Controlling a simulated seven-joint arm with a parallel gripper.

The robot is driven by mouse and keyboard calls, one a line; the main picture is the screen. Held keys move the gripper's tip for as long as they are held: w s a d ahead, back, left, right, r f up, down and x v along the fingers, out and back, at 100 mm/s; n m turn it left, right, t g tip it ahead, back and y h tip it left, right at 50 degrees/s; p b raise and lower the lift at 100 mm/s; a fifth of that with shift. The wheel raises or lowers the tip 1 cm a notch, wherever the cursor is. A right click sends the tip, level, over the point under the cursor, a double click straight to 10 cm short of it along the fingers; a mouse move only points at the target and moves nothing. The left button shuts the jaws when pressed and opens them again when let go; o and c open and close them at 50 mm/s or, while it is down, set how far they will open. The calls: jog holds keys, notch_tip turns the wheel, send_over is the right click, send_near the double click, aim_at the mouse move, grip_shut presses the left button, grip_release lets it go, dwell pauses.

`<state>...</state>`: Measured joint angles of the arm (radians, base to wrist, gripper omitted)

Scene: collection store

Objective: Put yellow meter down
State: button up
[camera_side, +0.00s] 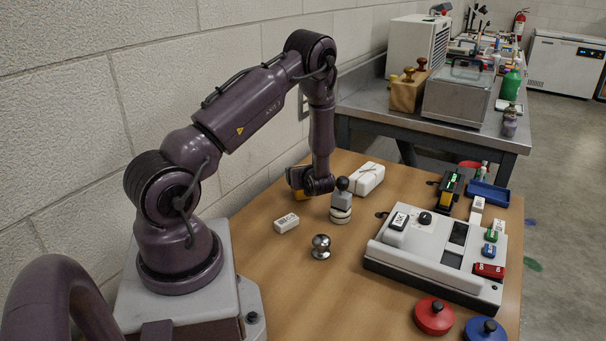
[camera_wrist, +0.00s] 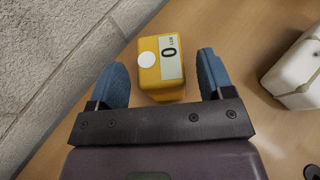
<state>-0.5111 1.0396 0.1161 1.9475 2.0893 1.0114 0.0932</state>
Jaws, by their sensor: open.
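The yellow meter (camera_wrist: 148,74), with a white round button and a display reading 0, sits on the wooden table between the blue fingertips in the wrist view. My gripper (camera_wrist: 161,68) is open, with a gap on each side of the meter. In the side view the meter (camera_side: 299,195) is near the wall, partly hidden by my arm. My gripper is mostly hidden there behind the wrist. How high the fingers are above the table I cannot tell.
A white box (camera_side: 368,179) lies right of the meter. A stacked black-and-white stamp-like piece (camera_side: 341,205), a small white block (camera_side: 286,223) and a chrome knob (camera_side: 320,247) stand in front. A white console (camera_side: 432,262) fills the right side. The wall is close on the left.

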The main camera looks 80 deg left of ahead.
jog(key=s+d+r+n+t+h, duration=0.2)
jog(key=s+d+r+n+h, duration=0.2)
jog(key=d+r+n, duration=0.5)
jog(key=s+d+r+n+t+h, duration=0.3)
jog(key=d+r+n+h, duration=0.6)
jog(key=d+r, duration=1)
jog(key=s+d, duration=0.1)
jog(key=d, duration=0.7)
jog(key=shift+s+r+t, duration=0.3)
jog(key=shift+s+r, duration=0.05)
jog(key=shift+r, duration=0.05)
